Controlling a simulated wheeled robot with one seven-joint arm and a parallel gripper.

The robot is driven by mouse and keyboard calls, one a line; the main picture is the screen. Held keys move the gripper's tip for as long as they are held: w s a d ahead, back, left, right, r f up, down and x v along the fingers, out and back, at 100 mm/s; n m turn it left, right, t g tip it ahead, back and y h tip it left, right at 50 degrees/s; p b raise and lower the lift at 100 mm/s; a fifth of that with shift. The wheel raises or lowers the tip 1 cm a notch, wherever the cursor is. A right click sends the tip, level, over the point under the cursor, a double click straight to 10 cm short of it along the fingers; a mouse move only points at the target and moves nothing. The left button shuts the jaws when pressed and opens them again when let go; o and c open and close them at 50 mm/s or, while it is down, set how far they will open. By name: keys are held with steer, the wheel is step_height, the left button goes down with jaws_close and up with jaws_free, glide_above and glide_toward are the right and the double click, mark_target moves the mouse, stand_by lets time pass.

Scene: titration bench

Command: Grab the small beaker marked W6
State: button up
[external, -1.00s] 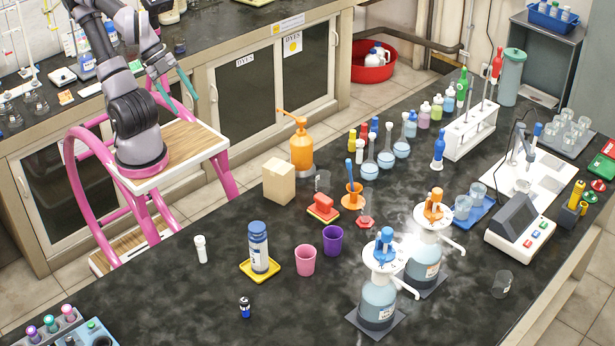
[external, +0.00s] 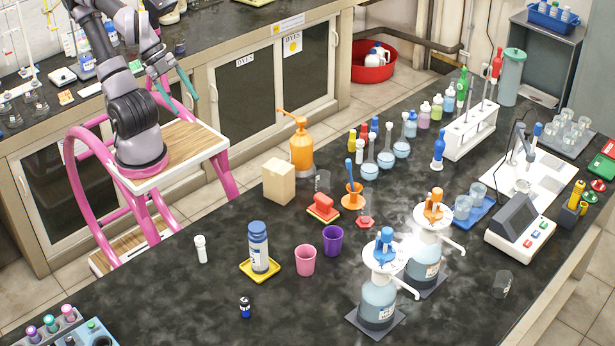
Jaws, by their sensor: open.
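Several small clear beakers are in view, but no W6 marking is legible, so I cannot tell which one it is. Another beaker (external: 503,284) stands alone at the right front of the dark bench. Two beakers with bluish contents (external: 462,208) sit on a blue tray (external: 484,216). Several clear beakers (external: 570,133) stand on a grey tray at the far right. My gripper (external: 186,106), with teal fingers, is open and empty. It is in the air over the aisle, left of the bench and far from all the beakers.
Two dispenser bottles (external: 378,300) stand at the front, near a pink cup (external: 305,260) and purple cup (external: 333,240).

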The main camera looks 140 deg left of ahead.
steer(key=shift+o, duration=0.3)
steer(key=o, duration=0.5)
steer(key=shift+c, duration=0.2)
